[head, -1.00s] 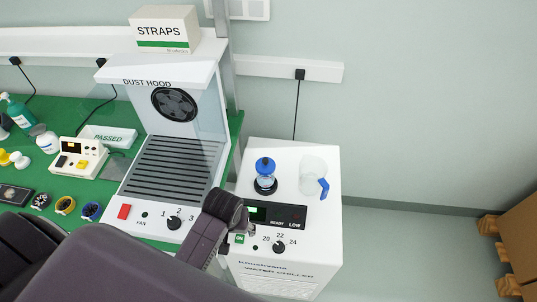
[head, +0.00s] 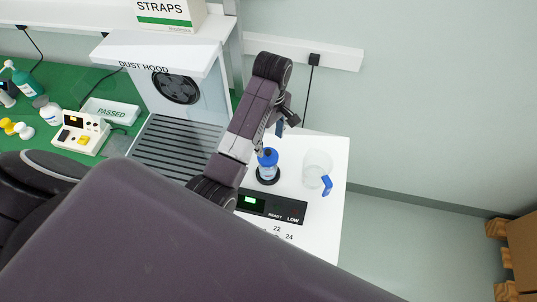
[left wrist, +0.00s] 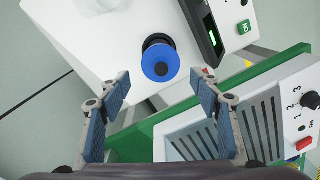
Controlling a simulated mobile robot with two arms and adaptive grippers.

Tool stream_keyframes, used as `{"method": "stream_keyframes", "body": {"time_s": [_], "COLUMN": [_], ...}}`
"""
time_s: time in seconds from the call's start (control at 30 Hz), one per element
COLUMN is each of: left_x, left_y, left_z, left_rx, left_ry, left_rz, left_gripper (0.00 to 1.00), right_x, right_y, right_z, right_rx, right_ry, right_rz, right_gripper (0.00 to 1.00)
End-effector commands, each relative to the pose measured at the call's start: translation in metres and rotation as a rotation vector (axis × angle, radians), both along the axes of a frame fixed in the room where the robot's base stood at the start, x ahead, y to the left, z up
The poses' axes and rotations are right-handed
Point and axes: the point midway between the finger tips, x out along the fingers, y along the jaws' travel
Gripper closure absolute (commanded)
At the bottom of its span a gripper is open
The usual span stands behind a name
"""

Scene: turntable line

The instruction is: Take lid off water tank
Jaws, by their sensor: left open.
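The water tank (head: 267,172) is a small clear container with a blue lid (head: 270,157). It stands in a black ring on top of the white water chiller (head: 334,150). In the left wrist view the round blue lid (left wrist: 160,62) is seen from above, just beyond the fingertips and roughly midway between them. My left gripper (head: 271,140) is open and empty, above and behind the tank in the head view. Its blue-padded fingers also show in the left wrist view (left wrist: 160,84), apart from the lid. My right gripper is not in view.
A clear jug (head: 317,164) with a blue handle stands right of the tank on the chiller. The chiller's black display panel (head: 270,207) is in front. The dust hood (head: 160,55) and green bench (head: 55,92) lie to the left.

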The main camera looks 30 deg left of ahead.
Motion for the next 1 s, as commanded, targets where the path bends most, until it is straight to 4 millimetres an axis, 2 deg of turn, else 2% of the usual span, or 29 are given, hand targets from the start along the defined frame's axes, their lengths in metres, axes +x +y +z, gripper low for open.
{"method": "stream_keyframes", "body": {"time_s": [0.1,0.23,0.37,0.5,0.6,0.8,1.0], "left_x": [-0.001,-0.001,0.001,0.001,0.001,0.002,0.002], "left_y": [0.000,0.001,0.002,0.002,0.002,0.002,0.002], "left_z": [-0.005,-0.014,-0.031,-0.050,-0.055,-0.056,-0.056], "left_rx": [0.001,0.000,0.000,0.001,0.001,0.000,0.000], "left_ry": [0.003,0.006,0.006,0.004,0.003,0.001,0.001], "left_rz": [-0.001,-0.001,-0.001,-0.001,-0.001,-0.002,-0.002], "left_gripper": [0.42,0.42,0.42,0.42,0.42,0.42,0.63], "right_x": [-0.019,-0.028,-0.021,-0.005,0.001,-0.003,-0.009], "right_y": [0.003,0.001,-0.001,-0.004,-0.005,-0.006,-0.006], "right_z": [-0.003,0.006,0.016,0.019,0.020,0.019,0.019], "right_rx": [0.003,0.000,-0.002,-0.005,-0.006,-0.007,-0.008], "right_ry": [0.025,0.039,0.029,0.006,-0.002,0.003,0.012], "right_rz": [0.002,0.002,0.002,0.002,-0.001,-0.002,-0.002], "right_gripper": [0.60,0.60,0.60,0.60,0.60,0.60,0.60]}}
